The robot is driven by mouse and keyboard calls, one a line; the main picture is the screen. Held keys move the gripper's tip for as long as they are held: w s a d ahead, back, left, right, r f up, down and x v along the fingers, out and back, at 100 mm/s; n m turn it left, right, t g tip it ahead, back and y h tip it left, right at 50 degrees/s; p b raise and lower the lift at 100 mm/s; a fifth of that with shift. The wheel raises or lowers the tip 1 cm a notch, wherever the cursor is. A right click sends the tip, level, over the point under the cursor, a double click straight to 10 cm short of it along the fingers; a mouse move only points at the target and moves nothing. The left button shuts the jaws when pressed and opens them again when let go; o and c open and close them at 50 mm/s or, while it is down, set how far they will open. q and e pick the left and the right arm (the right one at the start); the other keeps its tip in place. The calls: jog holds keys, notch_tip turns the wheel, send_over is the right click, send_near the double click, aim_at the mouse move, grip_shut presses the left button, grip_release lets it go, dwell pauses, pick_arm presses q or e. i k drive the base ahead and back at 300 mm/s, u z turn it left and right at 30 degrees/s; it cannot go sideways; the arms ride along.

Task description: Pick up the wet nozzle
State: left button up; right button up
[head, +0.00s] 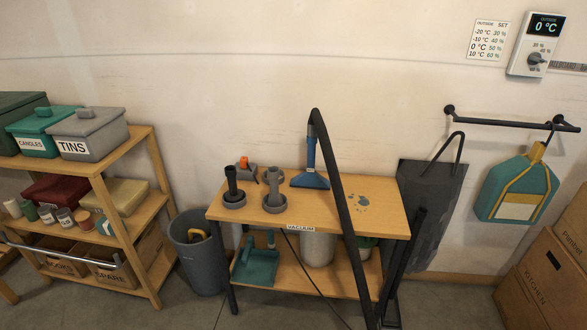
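Several nozzle-like pieces are on the wooden table. A blue flat-footed nozzle (310,178) stands toward the middle, its neck leading up to a bent black tube (341,190). A dark upright piece with a round base (233,195), a grey one (274,192) and a small orange-and-grey one (247,169) are to its left. No label marks which is the wet nozzle; the blue one may be it. Neither of my grippers is in view.
The table (385,214) has free top at its right. The black tube slants down across its front. A vacuum canister (318,248) and a teal dustpan (257,267) are on its lower shelf. A grey bin (200,265) stands left, boxes (540,285) right.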

aim_at(310, 179)
jog(key=u, duration=0.4)
jog(key=i, duration=0.6)
jog(key=z, duration=2.55)
jog(key=i, duration=0.5)
jog(key=z, duration=0.05)
